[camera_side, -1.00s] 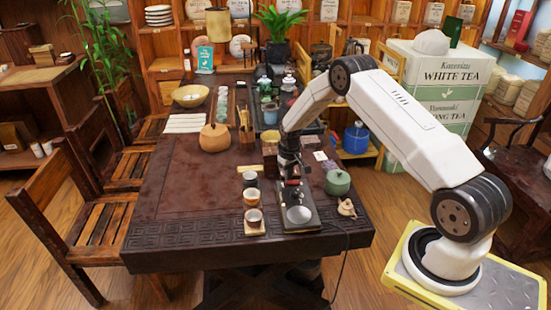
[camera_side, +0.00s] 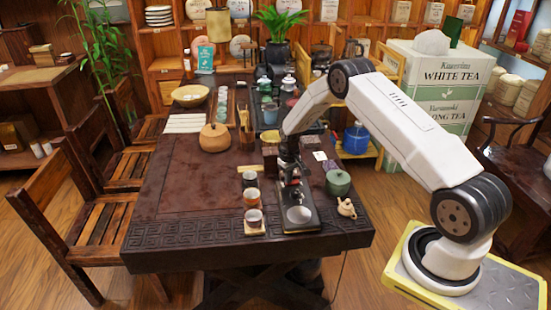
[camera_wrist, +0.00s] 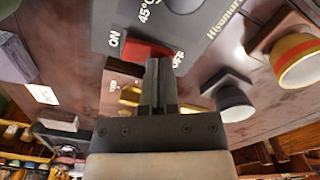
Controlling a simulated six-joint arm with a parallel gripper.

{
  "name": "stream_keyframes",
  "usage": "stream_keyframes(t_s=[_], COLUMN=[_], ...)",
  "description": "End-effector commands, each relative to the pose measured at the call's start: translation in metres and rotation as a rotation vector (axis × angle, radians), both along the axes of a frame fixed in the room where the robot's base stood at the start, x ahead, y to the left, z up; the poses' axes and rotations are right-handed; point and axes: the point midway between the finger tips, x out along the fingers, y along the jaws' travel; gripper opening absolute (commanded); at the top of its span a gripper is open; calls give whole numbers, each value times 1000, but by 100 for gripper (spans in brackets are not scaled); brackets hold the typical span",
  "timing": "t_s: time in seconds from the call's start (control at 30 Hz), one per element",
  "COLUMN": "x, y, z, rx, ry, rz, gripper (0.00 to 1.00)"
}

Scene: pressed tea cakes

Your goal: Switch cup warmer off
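The cup warmer (camera_side: 313,222) is a dark flat slab with a round pale plate (camera_side: 299,215), near the table's front edge. In the wrist view its grey top (camera_wrist: 120,15) carries a red rocker switch (camera_wrist: 146,50) between the words ON and OFF, the latter partly covered. My gripper (camera_wrist: 161,68) has its fingers together, with nothing seen between them. The tips are at the switch, over its OFF side; I cannot tell whether they touch it. Which side of the rocker is down is not clear. In the side view my gripper (camera_side: 290,178) points down at the warmer's far end.
Several small cups, one white-rimmed (camera_side: 253,216), stand left of the warmer. A green lidded pot (camera_side: 338,183) and a small clay figure (camera_side: 346,208) stand to its right. The table's left middle (camera_side: 190,185) is clear.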

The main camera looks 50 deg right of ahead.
Motion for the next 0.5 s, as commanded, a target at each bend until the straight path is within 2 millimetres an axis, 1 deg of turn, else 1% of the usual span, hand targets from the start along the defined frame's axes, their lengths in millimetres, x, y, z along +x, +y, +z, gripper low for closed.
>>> stream_keyframes(t_s=[0.27,0.5], x=[0,0], y=[0,0], z=[3,15], rx=[0,-1], ry=[-1,-2], rz=[0,0], gripper=[0,0])
